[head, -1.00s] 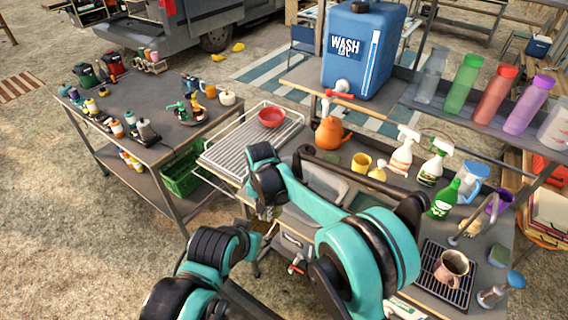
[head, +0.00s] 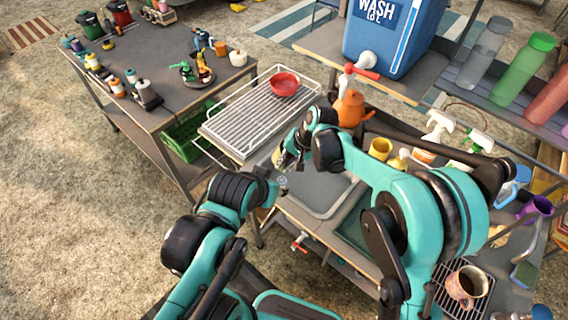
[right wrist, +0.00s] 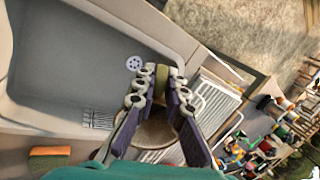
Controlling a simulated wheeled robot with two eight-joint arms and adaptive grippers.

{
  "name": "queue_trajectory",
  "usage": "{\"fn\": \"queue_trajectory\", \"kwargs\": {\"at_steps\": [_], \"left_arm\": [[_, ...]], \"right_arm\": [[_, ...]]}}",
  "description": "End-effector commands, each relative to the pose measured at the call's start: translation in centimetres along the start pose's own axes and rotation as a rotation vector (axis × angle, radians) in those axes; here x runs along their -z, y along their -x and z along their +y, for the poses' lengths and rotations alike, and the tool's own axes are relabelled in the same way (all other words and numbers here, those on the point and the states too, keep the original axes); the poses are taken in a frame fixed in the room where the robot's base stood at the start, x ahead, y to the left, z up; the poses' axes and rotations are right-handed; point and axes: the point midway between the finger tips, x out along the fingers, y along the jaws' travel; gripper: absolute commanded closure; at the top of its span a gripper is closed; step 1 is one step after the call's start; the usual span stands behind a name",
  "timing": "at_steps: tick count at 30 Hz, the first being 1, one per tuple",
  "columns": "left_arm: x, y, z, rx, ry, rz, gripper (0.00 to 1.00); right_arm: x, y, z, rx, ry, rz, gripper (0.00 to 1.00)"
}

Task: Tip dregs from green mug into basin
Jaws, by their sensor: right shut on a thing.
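My right gripper (right wrist: 160,92) is shut on the green mug. In the right wrist view an olive-green strip of the mug (right wrist: 161,84) shows between the fingers, and a round brownish surface lies below them. How far the mug is tilted is unclear. The grey basin (right wrist: 65,55) with its round drain fills the upper left of that view; the mug appears over or near its edge. In the head view the basin (head: 325,190) is partly covered by my arms, and my right gripper (head: 285,158) is small at its far left end.
A wire drying rack (head: 222,128) with a red bowl (head: 285,83) stands beyond the basin. A tan mug (head: 465,285) sits on a grate. A sponge (right wrist: 50,156) lies beside the basin.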

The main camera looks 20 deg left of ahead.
Motion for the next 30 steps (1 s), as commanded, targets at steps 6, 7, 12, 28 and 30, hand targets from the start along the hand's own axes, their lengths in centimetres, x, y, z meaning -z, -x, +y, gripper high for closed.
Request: {"fn": "queue_trajectory", "kwargs": {"at_steps": [6, 7, 12, 28, 30], "left_arm": [[-1.1, -1.5, 0.0, 0.000, 0.000, 0.000, 0.60], [-1.2, -1.7, 0.0, 0.000, 0.000, 0.000, 0.60], [-1.9, -2.7, 0.0, 0.000, 0.000, 0.000, 0.60], [-4.0, -5.7, 0.0, 0.000, 0.000, 0.000, 0.60], [-4.3, -6.1, 0.0, 0.000, 0.000, 0.000, 0.60]], "right_arm": [[0.1, -0.9, 0.6, 0.158, -0.002, -0.001, 1.00], [0.1, -0.9, 0.6, 0.179, -0.002, -0.001, 1.00], [0.1, -1.3, 0.8, 0.276, -0.002, -0.005, 1.00], [0.1, -2.5, 1.9, 0.512, -0.001, -0.012, 1.00], [0.1, -2.7, 2.1, 0.540, 0.000, -0.012, 1.00]]}}
